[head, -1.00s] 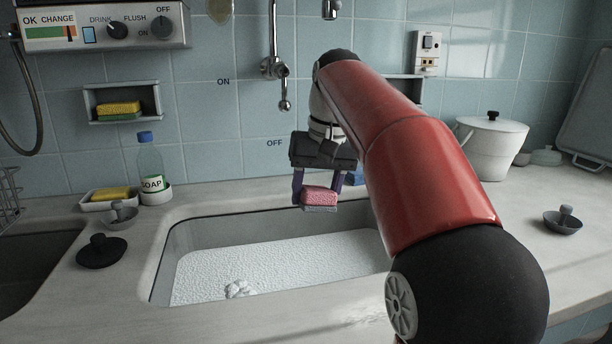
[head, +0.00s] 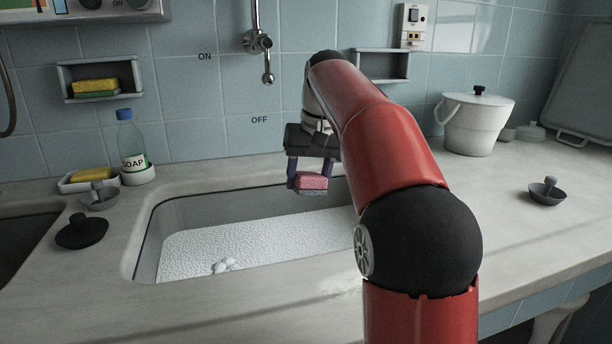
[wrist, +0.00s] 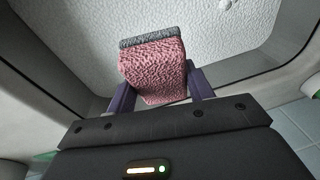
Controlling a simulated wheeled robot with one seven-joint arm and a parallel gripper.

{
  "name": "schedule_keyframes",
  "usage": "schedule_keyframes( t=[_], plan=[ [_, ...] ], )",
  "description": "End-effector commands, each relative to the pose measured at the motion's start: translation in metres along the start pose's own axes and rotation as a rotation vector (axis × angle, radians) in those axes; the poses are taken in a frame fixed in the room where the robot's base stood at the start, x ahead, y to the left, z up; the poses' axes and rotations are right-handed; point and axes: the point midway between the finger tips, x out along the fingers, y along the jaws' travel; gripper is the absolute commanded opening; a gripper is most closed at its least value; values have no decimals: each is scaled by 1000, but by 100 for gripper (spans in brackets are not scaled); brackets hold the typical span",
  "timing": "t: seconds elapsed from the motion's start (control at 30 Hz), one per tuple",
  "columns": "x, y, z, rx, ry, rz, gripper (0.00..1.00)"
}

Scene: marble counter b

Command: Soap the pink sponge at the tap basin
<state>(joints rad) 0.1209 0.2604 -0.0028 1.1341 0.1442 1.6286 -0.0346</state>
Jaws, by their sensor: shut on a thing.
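The pink sponge (head: 311,181) has a grey scouring layer and is held between the fingers of my gripper (head: 310,178). In the wrist view the sponge (wrist: 155,72) sits between the two purple fingers (wrist: 157,88). My gripper is shut on it, above the far part of the basin. The basin (head: 180,225) is filled with white foam (head: 265,245), with a small clump near its front. The tap (head: 262,45) is on the wall above and left of my gripper. The soap bottle (head: 130,145) stands in a white holder left of the basin.
A yellow sponge (head: 88,174) lies in a dish by the bottle; another (head: 95,86) is in the wall niche. Dark plugs (head: 82,232) and (head: 547,192) lie on the counter. A white pot (head: 475,125) stands at the back right. My arm covers the basin's right side.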

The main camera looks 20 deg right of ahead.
Motion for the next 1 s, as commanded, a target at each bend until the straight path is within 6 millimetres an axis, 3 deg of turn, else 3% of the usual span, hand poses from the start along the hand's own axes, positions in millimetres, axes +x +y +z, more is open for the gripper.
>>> schedule_keyframes(
  t=[1.0],
  plan=[
    [89,0,37,-1,0,0,34]
  ],
)
